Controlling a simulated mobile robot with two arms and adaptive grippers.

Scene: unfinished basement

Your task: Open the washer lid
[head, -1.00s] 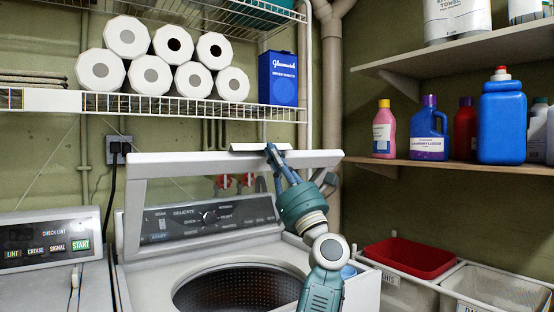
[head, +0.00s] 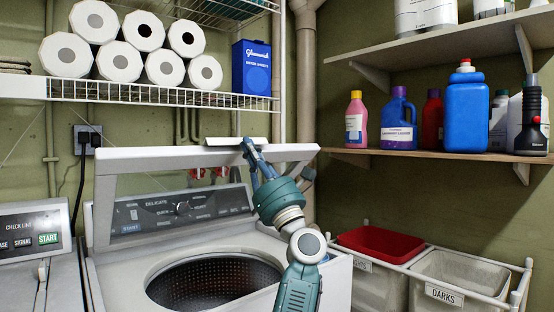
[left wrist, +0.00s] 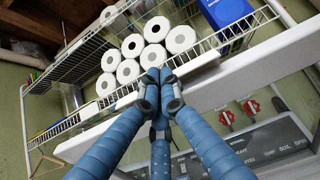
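The white washer (head: 125,275) stands in the middle of the head view with its round drum opening (head: 215,282) uncovered. Its lid (head: 118,160) is raised, standing up steeply above the control panel (head: 180,211). A white lip (head: 222,141) sticks out at the lid's top edge; it also shows in the left wrist view (left wrist: 205,62). My left gripper (head: 246,146) is at this lip with its blue fingers drawn together on it. In the left wrist view the fingers (left wrist: 158,82) cover part of the lip, so the exact contact is hidden. My right gripper is not in view.
A wire shelf (head: 170,98) with paper rolls (head: 118,60) and a blue box (head: 251,67) hangs close above the lid. A wooden shelf (head: 400,152) with bottles is on the right. Laundry bins (head: 445,297) stand right of the washer, another machine (head: 30,265) left.

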